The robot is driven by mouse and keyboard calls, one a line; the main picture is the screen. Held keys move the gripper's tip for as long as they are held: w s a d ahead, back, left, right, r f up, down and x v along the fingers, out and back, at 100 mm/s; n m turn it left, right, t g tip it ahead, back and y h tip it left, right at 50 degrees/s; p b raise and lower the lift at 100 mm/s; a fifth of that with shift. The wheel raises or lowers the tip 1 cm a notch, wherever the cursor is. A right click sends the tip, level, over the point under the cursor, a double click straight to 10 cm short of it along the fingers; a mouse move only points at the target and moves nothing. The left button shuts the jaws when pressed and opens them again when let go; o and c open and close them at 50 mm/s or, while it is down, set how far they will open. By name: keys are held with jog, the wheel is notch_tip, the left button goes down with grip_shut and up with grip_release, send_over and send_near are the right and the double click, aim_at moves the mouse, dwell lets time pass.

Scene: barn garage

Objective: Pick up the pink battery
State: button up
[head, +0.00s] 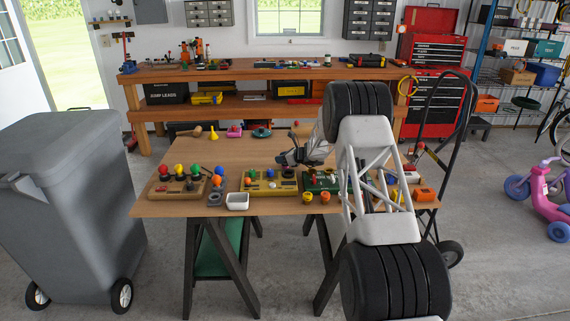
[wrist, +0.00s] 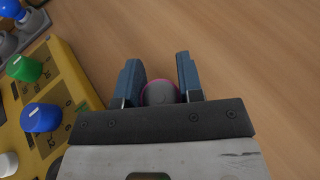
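My gripper (wrist: 160,72) is over the wooden table and points down at it. In the wrist view its two blue fingers stand apart, one on each side of a rounded grey thing with a pink edge (wrist: 160,93), which may be the pink battery. The dark gripper bar hides its near part, and I cannot tell whether the fingers touch it. In the head view my gripper (head: 290,158) is above the table's middle, behind the yellow panel, and no battery can be made out there. A small pink thing (head: 234,131) lies farther back on the left; I cannot tell what it is.
The yellow panel with knobs (wrist: 62,95) is close on the left in the wrist view. The table (head: 158,208) also holds a knobbed wooden board (head: 163,195), a white bin (head: 237,201), a green board (head: 318,184) and orange pieces. Bare wood lies right of the fingers.

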jog(key=c, duration=0.4)
jog(key=shift+c, duration=0.2)
jog(key=shift+r, duration=0.15)
notch_tip(320, 180, up, 10)
dwell(0.4)
dwell(0.6)
